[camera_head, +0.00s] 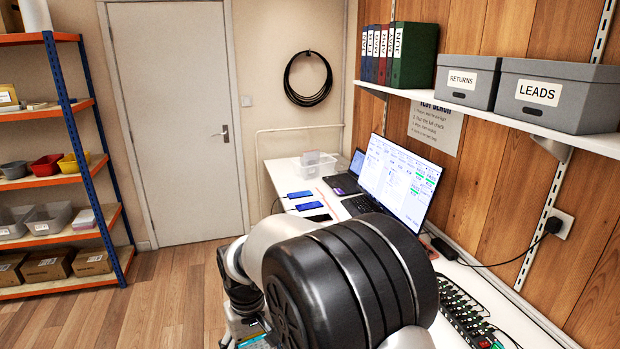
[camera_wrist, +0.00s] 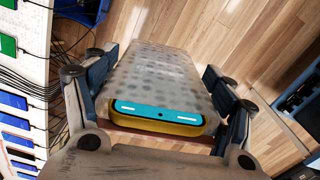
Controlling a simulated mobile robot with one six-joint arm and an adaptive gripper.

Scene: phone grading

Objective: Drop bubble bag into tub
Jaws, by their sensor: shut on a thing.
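The bubble bag (camera_wrist: 160,72) is a cloudy, dotted sleeve in the wrist view. A phone (camera_wrist: 165,112) with a teal face and a yellow edge shows at its near end. My gripper (camera_wrist: 152,66) is shut on the bag, with a finger along each side. In the head view, my gripper is mostly hidden behind my arm at the bottom edge. A clear tub (camera_head: 299,168) stands at the far end of the white bench, with something pale upright in it. The gripper is well apart from it, over the floor beside the bench.
The white bench (camera_head: 283,182) carries phones (camera_head: 307,206), a laptop (camera_head: 347,182), a monitor (camera_head: 398,178) and a cabled charging strip (camera_head: 470,315). A shelf with grey boxes (camera_head: 555,93) overhangs it. A rack (camera_head: 75,130) with bins stands left. The floor between is clear.

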